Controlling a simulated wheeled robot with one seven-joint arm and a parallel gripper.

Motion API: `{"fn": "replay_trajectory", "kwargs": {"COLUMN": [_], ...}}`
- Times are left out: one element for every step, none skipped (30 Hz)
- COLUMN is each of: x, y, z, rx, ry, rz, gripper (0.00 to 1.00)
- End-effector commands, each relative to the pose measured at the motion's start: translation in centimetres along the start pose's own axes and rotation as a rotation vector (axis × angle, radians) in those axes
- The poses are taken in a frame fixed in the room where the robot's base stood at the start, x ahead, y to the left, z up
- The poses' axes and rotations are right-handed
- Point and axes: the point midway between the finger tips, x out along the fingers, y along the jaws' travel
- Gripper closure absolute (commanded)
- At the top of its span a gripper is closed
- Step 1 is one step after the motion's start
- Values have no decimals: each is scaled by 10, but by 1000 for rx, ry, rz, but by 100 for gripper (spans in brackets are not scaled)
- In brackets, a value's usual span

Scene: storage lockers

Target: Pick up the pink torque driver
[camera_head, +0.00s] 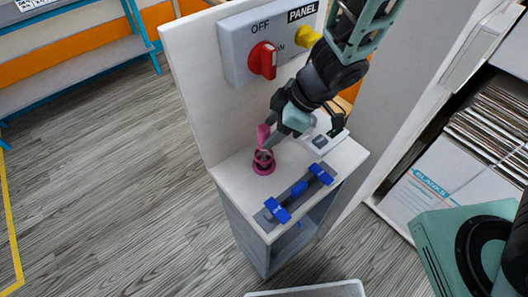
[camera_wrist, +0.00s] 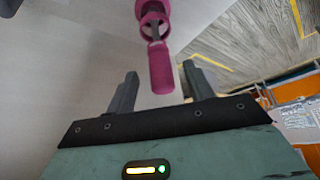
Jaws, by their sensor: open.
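The pink torque driver (camera_head: 263,136) stands upright, handle up, in a pink ring-shaped holder (camera_head: 263,167) on the white top of a small cabinet. My gripper (camera_head: 271,139) is open and reaches in from the right, beside the handle. In the wrist view, the driver's handle (camera_wrist: 162,72) shows between the two fingers of my gripper (camera_wrist: 160,78), with a gap on each side. How deep the handle sits between them is hard to tell. The driver's shaft runs into the holder (camera_wrist: 153,18) at the top of the wrist view.
A panel with a red switch (camera_head: 263,60) and a yellow knob (camera_head: 307,36) stands behind. A grey rail with blue clamps (camera_head: 299,189) lies in front of the holder. A small grey device (camera_head: 322,140) sits to the right. Open floor (camera_head: 100,180) lies left.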

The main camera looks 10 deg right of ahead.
Motion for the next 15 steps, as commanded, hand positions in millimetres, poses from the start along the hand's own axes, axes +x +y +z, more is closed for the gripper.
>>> {"fn": "replay_trajectory", "kwargs": {"x": [10,15,20,25,29,33,36,38,40,41,42,42,42,42,42], "y": [-2,-2,-1,-2,-1,-1,-1,-1,-1,-1,-1,0,0,0,0], "z": [1,1,1,1,1,1,1,1,0,0,0,0,0,0,0], "rx": [-2,-1,-1,-2,-2,-1,-1,0,0,0,0,0,0,0,0], "ry": [-3,-3,-3,-4,-3,-3,-3,-2,-1,0,0,0,0,0,0], "rz": [-4,-4,-3,-3,-3,-3,-3,-2,-1,-1,-1,-1,-1,0,0], "gripper": [47,47,47,47,47,47,47,47,47,47,47,47,47,47,47]}}
